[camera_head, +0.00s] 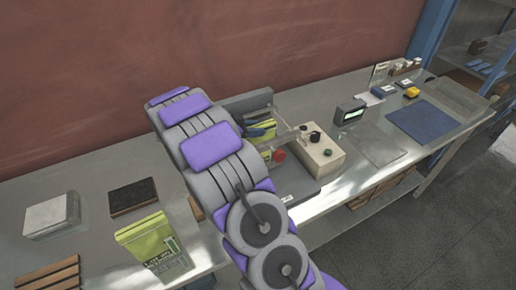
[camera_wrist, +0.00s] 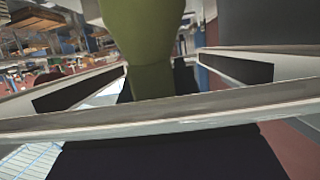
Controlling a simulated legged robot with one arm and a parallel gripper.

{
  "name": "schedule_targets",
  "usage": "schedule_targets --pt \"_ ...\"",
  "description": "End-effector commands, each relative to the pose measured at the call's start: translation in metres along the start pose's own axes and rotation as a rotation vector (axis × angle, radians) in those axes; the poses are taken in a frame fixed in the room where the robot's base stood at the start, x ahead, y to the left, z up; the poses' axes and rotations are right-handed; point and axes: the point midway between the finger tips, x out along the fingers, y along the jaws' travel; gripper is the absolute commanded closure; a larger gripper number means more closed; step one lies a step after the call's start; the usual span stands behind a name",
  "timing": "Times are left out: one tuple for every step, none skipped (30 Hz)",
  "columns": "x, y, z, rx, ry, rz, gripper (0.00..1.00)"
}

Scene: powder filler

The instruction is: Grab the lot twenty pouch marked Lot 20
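A yellow-green pouch (camera_head: 147,237) stands near the front of the bench at lower left in the head view. A flatter green pouch with a pale label (camera_head: 170,262) lies against its front; the print is too small to read surely. More yellow-green pouches (camera_head: 264,131) show in the grey machine behind my arm. In the wrist view my gripper (camera_wrist: 162,64) has its two dark-padded fingers spread apart. A plain green object (camera_wrist: 152,45) shows in the gap, with no clear contact on either pad; I cannot tell which thing it is.
A dark pad (camera_head: 133,196), a grey block (camera_head: 52,214) and a slatted wooden piece (camera_head: 48,274) lie at left. A blue mat (camera_head: 421,121) lies at right. The bench (camera_head: 90,180) has bare patches.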

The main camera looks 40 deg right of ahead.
Motion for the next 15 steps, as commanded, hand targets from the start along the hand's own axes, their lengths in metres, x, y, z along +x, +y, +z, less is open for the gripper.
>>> schedule_targets --pt "0.0 0.0 0.0 0.0 0.0 0.0 0.71" --pt "0.0 0.0 0.0002 0.0 0.0 0.0 0.74" --pt "0.0 -0.0001 0.0001 0.0 0.0 0.0 0.78" --pt "0.0 -0.0001 0.0001 0.0 0.0 0.0 0.81" --pt "0.0 -0.0001 0.0001 0.0 0.0 0.0 0.83" --pt "0.0 -0.0001 0.0002 0.0 0.0 0.0 0.87" --pt "0.0 -0.0001 0.0002 0.0 0.0 0.0 0.9" --pt "-0.0001 -0.0001 0.0002 0.0 0.0 0.0 0.93" --pt "-0.0001 -0.0001 0.0002 0.0 0.0 0.0 0.97" --pt "-0.0001 -0.0001 0.0002 0.0 0.0 0.0 1.0" --pt "-0.0001 -0.0001 0.0002 0.0 0.0 0.0 1.0" --pt "0.0 -0.0001 0.0002 0.0 -0.001 0.0 1.0" --pt "0.0 -0.0001 0.0003 0.0 0.0 0.0 1.0" --pt "0.0 -0.0002 0.0002 0.0 -0.001 0.0 1.0" --pt "0.0 -0.0002 0.0003 0.0 -0.001 0.0 1.0"
